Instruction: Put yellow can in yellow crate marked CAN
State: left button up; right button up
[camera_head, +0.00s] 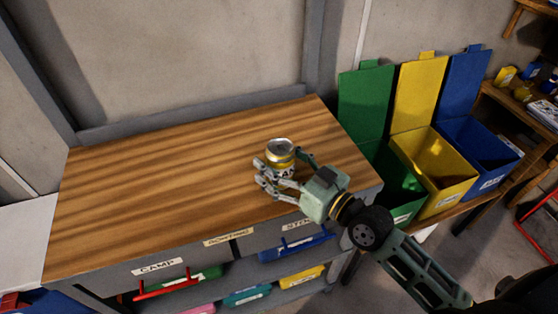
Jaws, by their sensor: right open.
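The yellow can (280,154) has a silver top and stands upright on the wooden workbench (170,190), near its right end. My right gripper (272,170) is at the can with its open fingers around it; I cannot tell whether they touch it. The yellow crate (447,190) stands to the right of the bench between a green crate (405,208) and a blue crate (489,181). Its lid (418,93) is raised. A label shows on its front, too small to read. My left gripper is not in view.
The rest of the bench top is clear. Labelled drawers (158,266) and coloured bins (247,295) are below it. The green lid (366,103) and blue lid (466,85) are raised. A shelf with small items (522,95) stands at the far right.

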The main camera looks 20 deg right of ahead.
jog(key=shift+r, duration=0.1)
jog(key=b+v, duration=0.2)
jog(key=v, duration=0.8)
jog(key=shift+s, duration=0.1)
jog(key=shift+v, duration=0.9)
jog(key=shift+d, duration=0.1)
